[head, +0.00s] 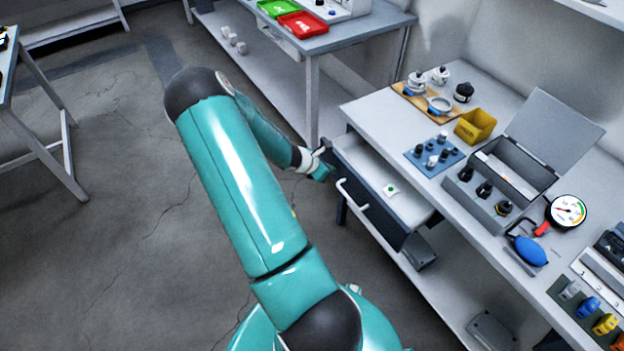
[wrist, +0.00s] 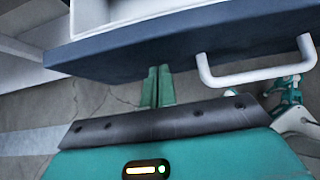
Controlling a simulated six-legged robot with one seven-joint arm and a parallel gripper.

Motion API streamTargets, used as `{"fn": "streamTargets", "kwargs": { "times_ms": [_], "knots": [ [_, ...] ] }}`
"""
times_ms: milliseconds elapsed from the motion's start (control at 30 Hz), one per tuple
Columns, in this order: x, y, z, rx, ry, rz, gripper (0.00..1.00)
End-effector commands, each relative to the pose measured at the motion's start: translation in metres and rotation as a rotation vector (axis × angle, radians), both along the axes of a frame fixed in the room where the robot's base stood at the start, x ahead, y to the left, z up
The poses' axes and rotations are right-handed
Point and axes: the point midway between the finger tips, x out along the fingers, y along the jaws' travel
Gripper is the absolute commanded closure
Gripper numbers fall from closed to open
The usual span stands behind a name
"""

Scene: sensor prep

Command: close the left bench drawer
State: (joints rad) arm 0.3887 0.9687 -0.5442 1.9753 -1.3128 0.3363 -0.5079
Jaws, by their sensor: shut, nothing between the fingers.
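The left bench drawer (head: 362,198) stands pulled out from the bench, with a dark front and a white handle (head: 353,194). A small white item with a green mark (head: 390,190) lies inside it. My gripper (head: 325,168) is at the drawer front, near its far end and beyond the handle. In the wrist view, the shut green fingers (wrist: 157,86) point at the dark drawer front (wrist: 190,45), left of the white handle (wrist: 255,76). The fingertips are at or just under the front's lower edge; I cannot tell whether they touch it.
The bench top (head: 375,110) carries a blue mat (head: 420,165) with small dark parts, a yellow bin (head: 475,126), an open grey case (head: 515,175) and a gauge (head: 567,211). Another table (head: 345,35) with red and green trays stands behind.

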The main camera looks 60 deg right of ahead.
Motion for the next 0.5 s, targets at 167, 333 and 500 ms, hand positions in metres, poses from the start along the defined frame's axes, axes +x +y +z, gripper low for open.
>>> {"fn": "streamTargets", "kwargs": {
  "times_ms": [167,333,500],
  "knots": [
    [-0.022,-0.045,0.0,-0.002,0.001,-0.004,1.0],
    [-0.039,-0.079,0.0,-0.001,0.0,-0.004,1.0],
    [-0.049,-0.102,0.0,-0.001,-0.002,-0.002,1.0]
  ]
}}
